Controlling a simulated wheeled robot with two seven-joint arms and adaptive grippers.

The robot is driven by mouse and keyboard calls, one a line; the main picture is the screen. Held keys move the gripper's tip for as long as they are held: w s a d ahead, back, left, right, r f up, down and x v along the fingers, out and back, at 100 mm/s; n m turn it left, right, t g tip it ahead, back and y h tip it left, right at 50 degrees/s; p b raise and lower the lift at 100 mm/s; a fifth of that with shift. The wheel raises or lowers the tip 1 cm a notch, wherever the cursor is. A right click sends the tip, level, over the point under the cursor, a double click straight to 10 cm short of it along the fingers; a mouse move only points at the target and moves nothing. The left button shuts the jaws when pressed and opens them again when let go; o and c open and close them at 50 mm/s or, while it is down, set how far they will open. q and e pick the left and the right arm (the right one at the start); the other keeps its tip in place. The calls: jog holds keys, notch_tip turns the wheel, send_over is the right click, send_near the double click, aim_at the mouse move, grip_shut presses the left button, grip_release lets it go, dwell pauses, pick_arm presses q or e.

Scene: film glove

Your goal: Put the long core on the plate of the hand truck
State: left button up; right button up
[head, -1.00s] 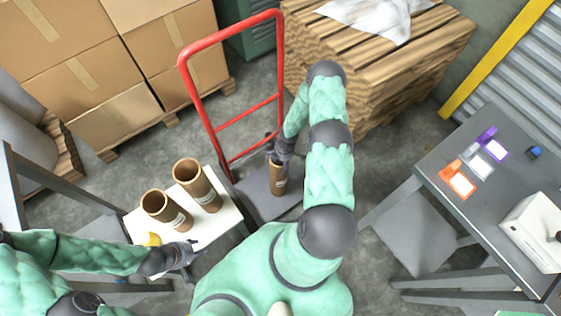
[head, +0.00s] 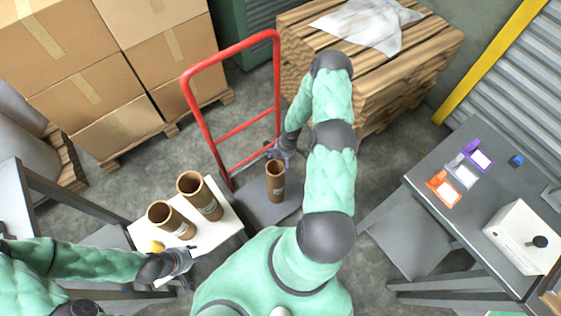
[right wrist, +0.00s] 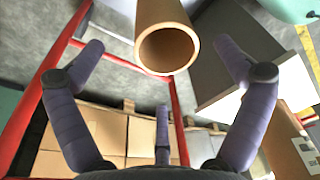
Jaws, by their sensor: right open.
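The long core (head: 275,183), a slim brown cardboard tube with a pale label, stands upright on the grey plate (head: 268,211) of the red hand truck (head: 187,88). My right gripper (head: 281,152) is open, just behind the core's top and apart from it in the head view. In the right wrist view, the core's open end (right wrist: 167,48) shows ahead between the spread fingers of my right gripper (right wrist: 160,46). My left gripper (head: 187,266) is by the front edge of the white table; its finger opening is unclear.
Two wider brown cores (head: 172,220) (head: 199,197) stand on the white table (head: 226,222), near a yellow object (head: 155,247). Stacked cartons (head: 115,125) and a wooden stack (head: 375,80) flank the truck. A grey table (head: 480,200) with small devices is at right.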

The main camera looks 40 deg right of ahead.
jog(key=shift+r, duration=0.5)
jog(key=s+a+r+m+y, duration=0.1)
jog(key=a+r+m, duration=0.15)
jog(key=a, duration=0.55)
jog(key=s+a+r+m+y, duration=0.15)
jog(key=a+m, duration=0.25)
jog(key=a, duration=0.4)
jog(key=s+a+r+m+y, duration=0.1)
jog(key=a+r+m, duration=0.2)
jog(key=a, duration=0.6)
jog(key=s+a+r+m, duration=0.3)
jog(key=s+a+m, duration=0.2)
jog(key=s, duration=0.1)
jog(key=shift+s+h, duration=0.35)
jog(key=shift+h, duration=0.1)
